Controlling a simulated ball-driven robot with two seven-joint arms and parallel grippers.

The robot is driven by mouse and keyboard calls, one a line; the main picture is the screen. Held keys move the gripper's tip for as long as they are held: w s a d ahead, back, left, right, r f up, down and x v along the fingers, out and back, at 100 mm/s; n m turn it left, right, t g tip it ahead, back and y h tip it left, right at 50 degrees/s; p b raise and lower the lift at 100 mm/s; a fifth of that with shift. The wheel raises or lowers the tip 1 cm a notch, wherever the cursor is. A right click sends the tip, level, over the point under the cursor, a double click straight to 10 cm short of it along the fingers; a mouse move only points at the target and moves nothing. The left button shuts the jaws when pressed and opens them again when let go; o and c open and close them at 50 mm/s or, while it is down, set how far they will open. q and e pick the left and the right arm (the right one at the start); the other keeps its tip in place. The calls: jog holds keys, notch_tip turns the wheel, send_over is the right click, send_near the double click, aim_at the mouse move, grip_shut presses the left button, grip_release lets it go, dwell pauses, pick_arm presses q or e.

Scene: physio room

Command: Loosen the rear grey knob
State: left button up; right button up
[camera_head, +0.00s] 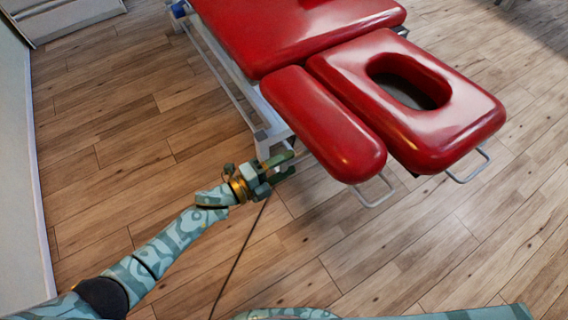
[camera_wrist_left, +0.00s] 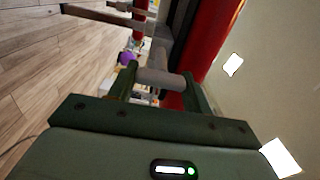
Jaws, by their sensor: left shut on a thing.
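My left gripper (camera_head: 283,167) reaches in from the left to the lower frame of the red treatment table, just left of the narrow red cushion. In the left wrist view its two dark green fingers (camera_wrist_left: 160,88) are shut on a grey knob (camera_wrist_left: 160,77), which sits crosswise between them. In the head view the knob is mostly hidden by the fingers. The frames do not clearly show whether it is the rear one. My right gripper is in neither view.
The narrow red cushion (camera_head: 322,125) and the headrest with an oval hole (camera_head: 440,125) overhang near the gripper. A metal loop handle (camera_head: 377,196) sticks out below. A purple part (camera_wrist_left: 127,59) shows beyond the knob. The wooden floor (camera_head: 110,130) is clear on the left.

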pick_arm(q)
jog(key=shift+a, duration=0.1)
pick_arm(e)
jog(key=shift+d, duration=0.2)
pick_arm(q)
jog(key=o, duration=1)
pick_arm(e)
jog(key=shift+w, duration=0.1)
pick_arm(q)
jog(key=p+v, duration=0.2)
jog(key=v, duration=1.4)
jog(key=shift+a+p, duration=0.1)
jog(key=shift+p, duration=0.25)
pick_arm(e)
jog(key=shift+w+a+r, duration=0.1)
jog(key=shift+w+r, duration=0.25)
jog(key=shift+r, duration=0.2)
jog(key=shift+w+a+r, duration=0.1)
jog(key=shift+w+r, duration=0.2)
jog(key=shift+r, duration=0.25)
